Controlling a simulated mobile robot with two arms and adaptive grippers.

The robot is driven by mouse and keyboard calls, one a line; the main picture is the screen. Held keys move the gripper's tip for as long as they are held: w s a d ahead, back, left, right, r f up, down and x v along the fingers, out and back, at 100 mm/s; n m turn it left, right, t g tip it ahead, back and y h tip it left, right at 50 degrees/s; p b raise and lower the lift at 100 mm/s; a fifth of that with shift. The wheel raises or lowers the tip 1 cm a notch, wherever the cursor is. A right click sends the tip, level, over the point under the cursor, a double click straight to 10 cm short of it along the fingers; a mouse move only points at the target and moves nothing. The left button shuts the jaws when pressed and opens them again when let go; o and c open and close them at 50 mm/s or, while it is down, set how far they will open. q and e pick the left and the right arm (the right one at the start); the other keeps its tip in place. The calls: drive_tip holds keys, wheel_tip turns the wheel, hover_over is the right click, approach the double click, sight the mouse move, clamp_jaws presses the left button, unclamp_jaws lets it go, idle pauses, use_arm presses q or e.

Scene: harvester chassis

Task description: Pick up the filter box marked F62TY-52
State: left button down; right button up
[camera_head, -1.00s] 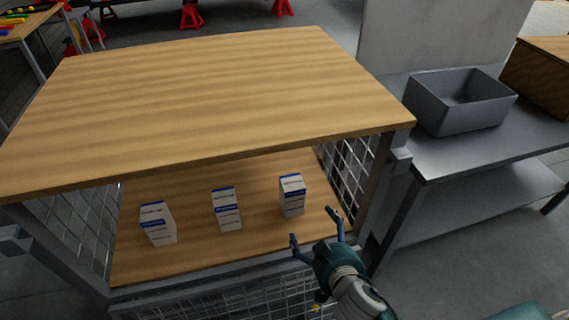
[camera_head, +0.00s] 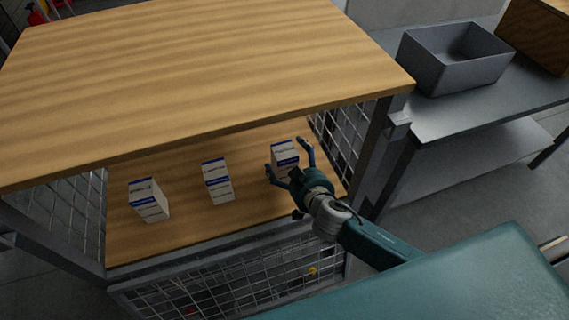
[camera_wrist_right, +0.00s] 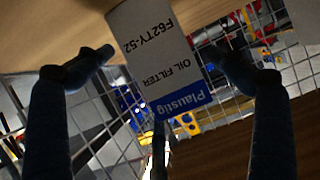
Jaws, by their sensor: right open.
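The filter box marked F62TY-52 (camera_head: 284,151) is white with a blue band and stands upright on the lower wooden shelf, the rightmost of three boxes. In the right wrist view, the box (camera_wrist_right: 162,55) shows its label upside down, reading OIL FILTER and F62TY-52. My right gripper (camera_head: 288,158) is open, with its fingers at either side of this box. In the right wrist view, the fingers of the right gripper (camera_wrist_right: 160,75) stand apart with the box between and beyond them; I cannot tell if they touch it. My left gripper is not in view.
Two similar boxes stand to the left, a middle box (camera_head: 217,181) and a left box (camera_head: 149,200). The wooden top (camera_head: 200,75) overhangs the shelf (camera_head: 185,222). Wire mesh (camera_head: 338,140) closes the right side. A grey bin (camera_head: 455,60) stands on the neighbouring bench.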

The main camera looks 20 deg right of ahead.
drive_tip(key=shift+x, duration=1.1)
drive_tip(key=c, duration=1.7)
drive_tip(key=shift+r, duration=0.2)
